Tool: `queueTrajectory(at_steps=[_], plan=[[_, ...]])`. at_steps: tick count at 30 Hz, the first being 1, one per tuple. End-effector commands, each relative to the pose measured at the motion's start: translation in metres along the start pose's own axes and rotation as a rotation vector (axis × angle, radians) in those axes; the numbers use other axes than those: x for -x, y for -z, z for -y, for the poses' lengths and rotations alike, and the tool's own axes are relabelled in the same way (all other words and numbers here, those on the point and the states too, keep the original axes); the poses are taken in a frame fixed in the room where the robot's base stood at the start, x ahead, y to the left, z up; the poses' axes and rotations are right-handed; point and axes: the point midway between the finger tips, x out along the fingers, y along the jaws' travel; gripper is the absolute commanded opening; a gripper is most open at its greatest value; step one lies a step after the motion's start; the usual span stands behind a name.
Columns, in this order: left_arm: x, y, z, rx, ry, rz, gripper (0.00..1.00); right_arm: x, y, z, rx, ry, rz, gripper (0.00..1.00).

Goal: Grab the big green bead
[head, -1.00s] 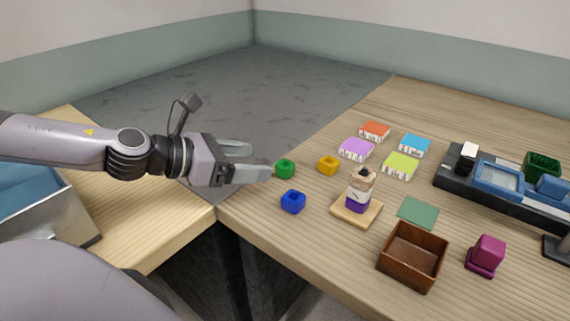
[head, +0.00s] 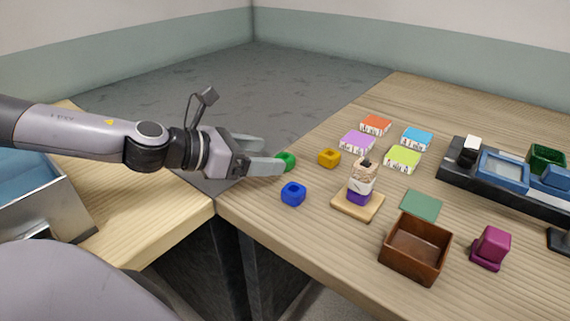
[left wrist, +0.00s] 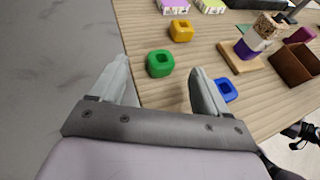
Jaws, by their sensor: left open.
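The big green bead (head: 289,160) sits on the wooden table near its left edge, partly hidden behind a finger of my left gripper in the head view. It shows whole in the left wrist view (left wrist: 160,64), its hole facing up, just beyond and between the fingertips. My left gripper (head: 272,155) is open and empty, reaching in from the left; its fingers also show in the left wrist view (left wrist: 158,78). I cannot see my right gripper.
A blue bead (head: 293,194) lies close to the near finger, and a yellow bead (head: 329,158) lies beyond the green one. A stack of beads (head: 361,184) stands on a wooden base. A brown open box (head: 415,250) is farther right. A gap separates the two tables.

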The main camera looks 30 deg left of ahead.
Motion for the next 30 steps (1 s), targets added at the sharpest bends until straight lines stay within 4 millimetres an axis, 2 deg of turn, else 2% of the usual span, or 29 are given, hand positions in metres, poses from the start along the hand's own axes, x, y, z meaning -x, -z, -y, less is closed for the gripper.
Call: queueTrajectory(at_steps=[16, 30], plan=[[-0.034, 0.005, 0.000, -0.002, -0.001, -0.003, 0.76, -0.020, -0.022, 0.001, -0.005, 0.001, -0.005, 0.00], [-0.041, 0.001, 0.001, 0.001, 0.001, 0.001, 0.76, -0.021, -0.015, 0.003, -0.001, 0.006, -0.023, 0.00]])
